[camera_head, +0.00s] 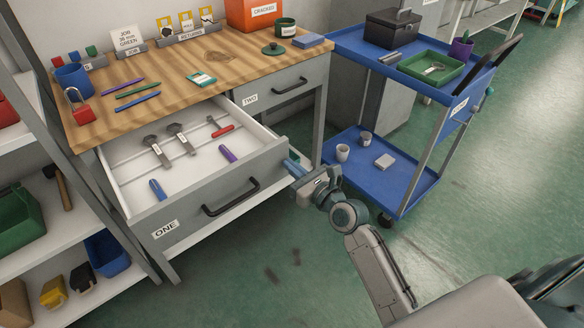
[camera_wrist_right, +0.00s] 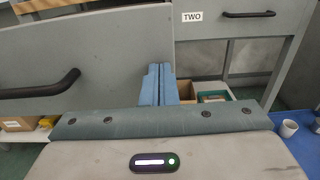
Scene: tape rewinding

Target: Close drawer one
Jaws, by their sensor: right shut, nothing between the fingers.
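Drawer one (camera_head: 188,223) is pulled well out of the workbench, with its grey front, a black handle (camera_head: 231,197) and a label reading ONE. Inside it lie several tools with red, purple and blue handles. In the right wrist view its front (camera_wrist_right: 110,55) and handle (camera_wrist_right: 40,88) fill the left side. My right gripper (camera_head: 290,166) is shut and empty, at the right end of the drawer front. Its blue fingers (camera_wrist_right: 158,84) are together close to the front's right edge; I cannot tell if they touch it. My left gripper is not in view.
Drawer two (camera_head: 285,90) is shut, right of drawer one. The wooden worktop (camera_head: 175,60) holds pens, a red padlock and a blue cup. A blue cart (camera_head: 405,185) stands to the right. Shelves with bins (camera_head: 20,215) are at left. The green floor in front is open.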

